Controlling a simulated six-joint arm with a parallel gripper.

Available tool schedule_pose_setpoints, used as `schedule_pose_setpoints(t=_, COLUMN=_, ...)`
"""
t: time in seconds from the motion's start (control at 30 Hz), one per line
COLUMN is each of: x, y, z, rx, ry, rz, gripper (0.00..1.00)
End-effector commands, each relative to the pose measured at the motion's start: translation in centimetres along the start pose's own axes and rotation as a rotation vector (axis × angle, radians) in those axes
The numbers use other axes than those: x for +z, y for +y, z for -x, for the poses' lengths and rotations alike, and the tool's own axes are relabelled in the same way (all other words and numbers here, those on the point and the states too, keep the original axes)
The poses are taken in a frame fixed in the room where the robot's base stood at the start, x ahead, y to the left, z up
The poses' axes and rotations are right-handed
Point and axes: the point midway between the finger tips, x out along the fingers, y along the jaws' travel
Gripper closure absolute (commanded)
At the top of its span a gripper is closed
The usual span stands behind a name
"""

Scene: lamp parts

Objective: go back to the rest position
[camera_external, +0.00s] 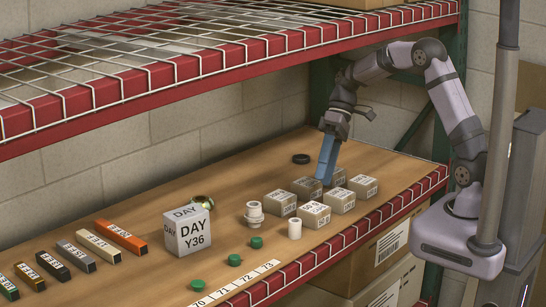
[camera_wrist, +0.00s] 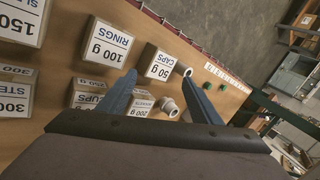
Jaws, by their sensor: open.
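My gripper (camera_external: 324,180) has blue fingers pointing down over the rear of a group of small labelled boxes on the wooden shelf. In the wrist view my gripper (camera_wrist: 160,74) has its fingers spread wide, with nothing held between them. A box marked 50 g CAPS (camera_wrist: 160,64) and a box marked 100 g RINGS (camera_wrist: 109,43) lie beyond the fingers. A box marked 200 g (camera_wrist: 141,103) is partly hidden by the left finger. I cannot tell the exact height of the fingertips above the boxes.
White cylindrical parts (camera_external: 254,213) and a white tube (camera_external: 295,229) stand in front. Green caps (camera_external: 234,260), a DAY Y36 cube (camera_external: 187,232) and coloured blocks (camera_external: 121,236) lie further left. A black ring (camera_external: 301,159) lies behind. A red-edged wire rack (camera_external: 200,62) hangs above.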

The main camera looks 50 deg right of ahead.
Motion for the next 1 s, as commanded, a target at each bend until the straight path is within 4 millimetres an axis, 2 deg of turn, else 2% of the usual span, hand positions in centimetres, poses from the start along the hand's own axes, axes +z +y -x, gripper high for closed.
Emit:
schedule_pose_setpoints(t=0.03, x=1.6, y=-1.4, z=0.4, rx=0.000, ry=-0.033, rz=-0.041, gripper=0.41)
schedule_pose_setpoints(t=0.2, x=7.5, y=-4.2, z=-0.6, rx=0.014, ry=-0.147, rz=-0.187, gripper=0.41)
schedule_pose_setpoints(t=0.3, x=10.6, y=-5.2, z=0.6, rx=0.094, ry=-0.177, rz=-0.278, gripper=0.41)
schedule_pose_setpoints(t=0.5, x=14.0, y=-4.7, z=3.8, rx=0.310, ry=-0.130, rz=-0.409, gripper=0.41)
schedule_pose_setpoints(t=0.67, x=16.1, y=-4.6, z=6.4, rx=0.448, ry=-0.062, rz=-0.472, gripper=0.41)
schedule_pose_setpoints(t=0.8, x=17.5, y=-5.2, z=8.6, rx=0.530, ry=-0.009, rz=-0.441, gripper=0.41)
schedule_pose_setpoints(t=1.0, x=18.5, y=-5.7, z=9.9, rx=0.578, ry=0.016, rz=-0.362, gripper=0.41)
